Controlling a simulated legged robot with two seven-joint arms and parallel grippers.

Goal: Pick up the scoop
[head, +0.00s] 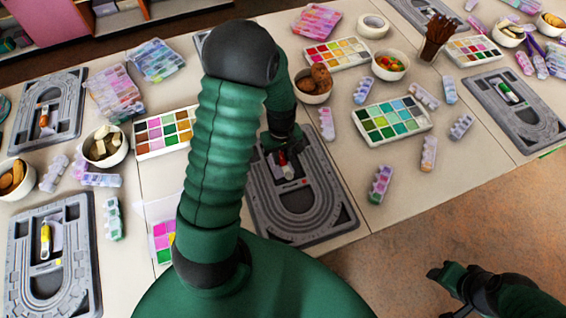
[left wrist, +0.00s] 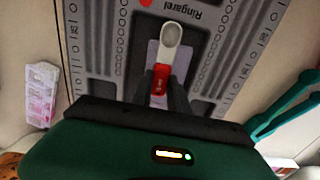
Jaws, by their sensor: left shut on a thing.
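The scoop (left wrist: 170,45) has a pale spoon-shaped bowl and a red and white handle. It lies over the middle of a grey bead board (head: 303,217), which also shows in the left wrist view (left wrist: 100,55). My left gripper (left wrist: 160,82) is shut on the scoop's handle, with the bowl pointing away from it. In the head view the left gripper (head: 284,150) is low over the board's far part, and my arm hides much of it. I cannot tell whether the scoop touches the board. My right gripper (head: 438,292) is open and empty, beyond the table's front edge.
Bead trays (head: 393,120), bowls (head: 390,66) and small bead boxes (head: 381,184) stand around the board. Other grey boards lie at left (head: 50,255) and right (head: 515,110), each with its own scoop. The floor (head: 430,225) is clear at front right.

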